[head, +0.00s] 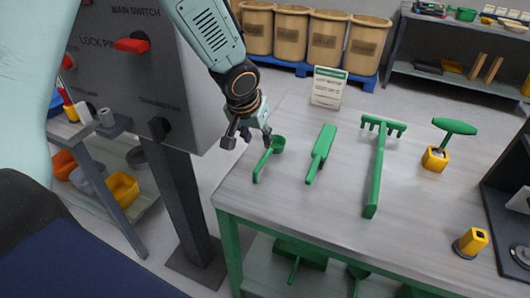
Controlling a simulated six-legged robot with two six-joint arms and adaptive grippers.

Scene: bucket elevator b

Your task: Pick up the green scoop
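The green scoop (264,162) lies near the left edge of the grey tabletop (300,215), its round cup toward the back and its handle toward the front. My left gripper (248,138) comes down from above, just left of and slightly behind the scoop's cup. Its fingers are spread and nothing shows between them. The right finger appears close to the cup; I cannot tell whether it touches. My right gripper is not in view.
Right of the scoop lie a green flat-bladed tool (321,152) and a green rake (376,165). A green T-handled tool (454,127) stands in a yellow block (435,159). A white sign (328,87) stands at the back. A grey control cabinet (150,75) rises left of the table.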

